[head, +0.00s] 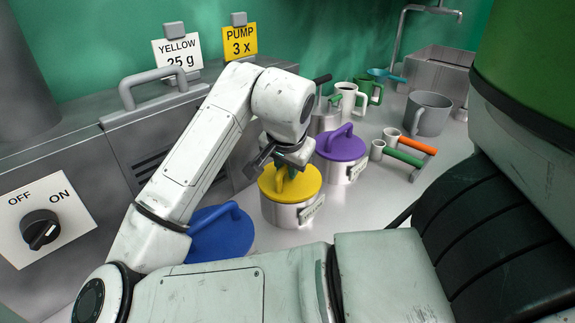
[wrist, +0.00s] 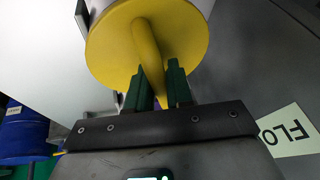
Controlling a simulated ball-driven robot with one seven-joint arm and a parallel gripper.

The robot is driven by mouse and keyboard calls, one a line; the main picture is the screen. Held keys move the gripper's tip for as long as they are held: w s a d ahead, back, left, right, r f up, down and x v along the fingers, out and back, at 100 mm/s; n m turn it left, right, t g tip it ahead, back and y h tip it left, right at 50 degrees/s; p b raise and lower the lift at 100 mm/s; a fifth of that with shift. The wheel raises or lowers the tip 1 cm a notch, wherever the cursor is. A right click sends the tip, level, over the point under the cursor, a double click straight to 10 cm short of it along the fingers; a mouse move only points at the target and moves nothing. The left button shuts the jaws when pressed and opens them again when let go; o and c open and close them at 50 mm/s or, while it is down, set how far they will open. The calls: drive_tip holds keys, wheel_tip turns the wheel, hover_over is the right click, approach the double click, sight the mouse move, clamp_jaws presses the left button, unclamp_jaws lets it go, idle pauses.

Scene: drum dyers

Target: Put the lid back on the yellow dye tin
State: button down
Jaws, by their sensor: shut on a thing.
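The yellow lid (head: 289,186) sits level over the mouth of its metal tin (head: 285,212), which stands on the grey worktop. My gripper (head: 287,168) is above the lid, with its jaws shut on the lid's handle. The wrist view shows the yellow lid (wrist: 112,48) close up, with its arched handle (wrist: 148,50) between the green fingers of my gripper (wrist: 160,88). I cannot tell whether the lid is fully seated on the rim.
A purple-lidded tin (head: 341,148) stands just right of the yellow one, and a blue lid (head: 220,236) is at left, partly behind my arm. A machine with a switch (head: 40,230) is at left.

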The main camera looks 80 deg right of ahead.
drive_tip(key=shift+s+f, duration=0.1)
drive_tip(key=shift+f, duration=0.2)
idle(0.4)
drive_tip(key=c, duration=0.9)
unclamp_jaws()
drive_tip(key=shift+c, duration=0.2)
drive_tip(key=shift+r, duration=0.1)
